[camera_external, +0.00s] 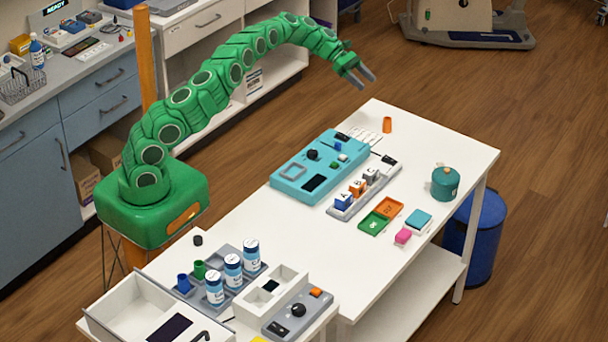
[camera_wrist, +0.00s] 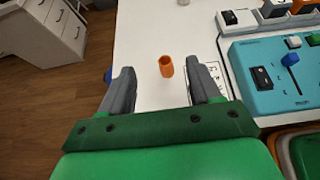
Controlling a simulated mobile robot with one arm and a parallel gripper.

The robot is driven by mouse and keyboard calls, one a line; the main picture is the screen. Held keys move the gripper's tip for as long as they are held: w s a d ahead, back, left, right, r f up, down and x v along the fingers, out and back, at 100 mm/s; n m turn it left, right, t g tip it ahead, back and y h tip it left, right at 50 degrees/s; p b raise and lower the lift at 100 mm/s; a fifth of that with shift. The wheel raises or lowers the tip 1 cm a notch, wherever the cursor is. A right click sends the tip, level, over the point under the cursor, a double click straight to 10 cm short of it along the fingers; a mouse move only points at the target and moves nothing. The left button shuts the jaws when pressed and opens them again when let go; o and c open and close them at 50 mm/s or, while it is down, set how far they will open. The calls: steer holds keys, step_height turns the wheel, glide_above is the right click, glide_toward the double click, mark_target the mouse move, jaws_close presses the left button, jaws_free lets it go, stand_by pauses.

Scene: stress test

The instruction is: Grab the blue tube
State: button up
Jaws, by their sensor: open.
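A small blue tube (camera_external: 184,283) stands in a grey tray (camera_external: 232,289) at the near left end of the table, beside a green tube (camera_external: 199,270). My gripper (camera_external: 362,79) is raised high above the far end of the table, well away from the blue tube. In the wrist view my gripper (camera_wrist: 160,88) is open, with nothing between its fingers. An orange cup (camera_wrist: 166,66) shows beyond the gap between the fingers. It stands on the far part of the table in the external view (camera_external: 387,125). I cannot make out the blue tube in the wrist view.
Several white-and-blue bottles (camera_external: 233,271) stand in the tray beside the tubes. A white open box (camera_external: 137,307) and a grey control box (camera_external: 297,313) are close by. A teal device (camera_external: 316,170) fills the table's middle. A teal pot (camera_external: 445,182) stands at the right.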

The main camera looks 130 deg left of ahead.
step_height(320, 180, up, 5)
steer(key=w+d+m+h, duration=0.6)
steer(key=w+d+h, duration=0.2)
steer(key=w+d, duration=2.25)
steer(key=w+d+m+g+h, duration=0.25)
steer(key=d+m+g, duration=0.2)
steer(key=d, duration=2.45)
steer(key=s+d+m+g+h, duration=0.1)
steer(key=s+d, duration=0.2)
steer(key=d, duration=0.5)
steer(key=s+d+m+g+h, duration=0.1)
steer(key=s+d, duration=0.3)
steer(key=d, duration=0.5)
steer(key=s+d+m+g+h, duration=0.1)
steer(key=s+d+m+g, duration=0.2)
steer(key=d, duration=0.6)
steer(key=shift+s+d, duration=0.1)
steer(key=shift+s, duration=0.5)
steer(key=s+d+m+g, duration=0.3)
steer(key=s+d, duration=0.6)
glide_toward(184, 284)
steer(key=shift+n, duration=0.25)
steer(key=shift+s+x, duration=0.2)
steer(key=shift+x, duration=0.9)
steer(key=shift+s+x, duration=0.2)
steer(key=shift+x, duration=0.9)
steer(key=shift+s+x, duration=0.25)
steer(key=shift+x, duration=0.9)
steer(key=shift+c, duration=0.3)
